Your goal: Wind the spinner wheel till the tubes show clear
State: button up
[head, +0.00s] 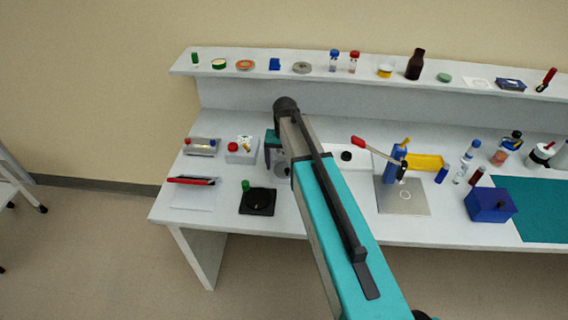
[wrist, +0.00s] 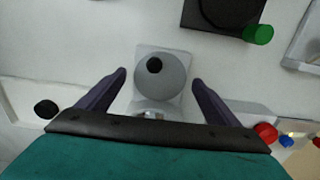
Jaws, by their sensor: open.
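A round grey wheel (wrist: 160,85) with a small black knob (wrist: 154,65) sits on a pale base plate (wrist: 145,52) in the wrist view. My gripper (wrist: 160,76) is open, with its two dark fingers on either side of the wheel and apart from it. Part of a clear or shiny piece (wrist: 150,113) shows at the wheel's lower edge; I cannot tell if it holds tubes. In the head view my arm covers most of this spot, and only a piece of the grey wheel (head: 282,168) shows beside it.
A black plate device with a green knob (head: 258,200) stands close by at the front. A grey box with a red button (head: 242,150) is to the left. A shelf (head: 300,73) runs behind.

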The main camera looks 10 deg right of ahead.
jog(key=c, duration=1)
jog(key=shift+m, duration=0.3)
jog(key=shift+f+m+b, duration=0.1)
jog(key=shift+m+b, duration=0.6)
jog(key=shift+m, duration=0.3)
jog(key=shift+m+b, duration=0.4)
jog(key=shift+m, duration=0.7)
jog(key=o, duration=1)
